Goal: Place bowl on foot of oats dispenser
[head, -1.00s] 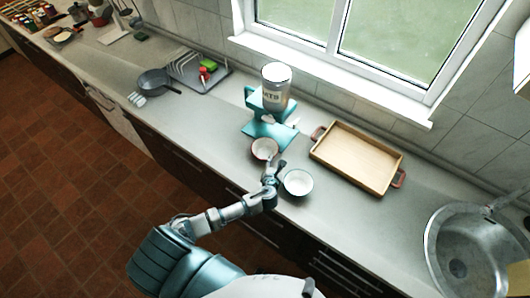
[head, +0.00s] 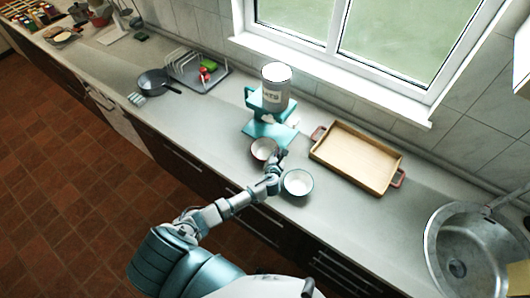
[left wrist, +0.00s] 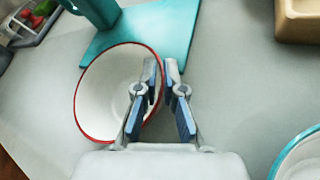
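A white bowl with a red rim (head: 263,148) stands at the front edge of the oats dispenser's teal foot (head: 268,131); I cannot tell whether it rests on the foot. The dispenser (head: 274,90) has a clear canister in a teal stand. My left gripper (head: 281,156) is at the bowl's right side. In the left wrist view the gripper (left wrist: 162,72) has a gap between its fingers, and the right rim of the bowl (left wrist: 105,92) shows between them. The foot (left wrist: 160,35) is beyond the bowl. My right gripper is out of view.
A second bowl, with a teal rim (head: 298,183), stands right of my gripper. A wooden tray (head: 357,157) lies behind it, and a sink (head: 470,250) is at far right. A pan (head: 153,81) and dish rack (head: 190,72) are at left.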

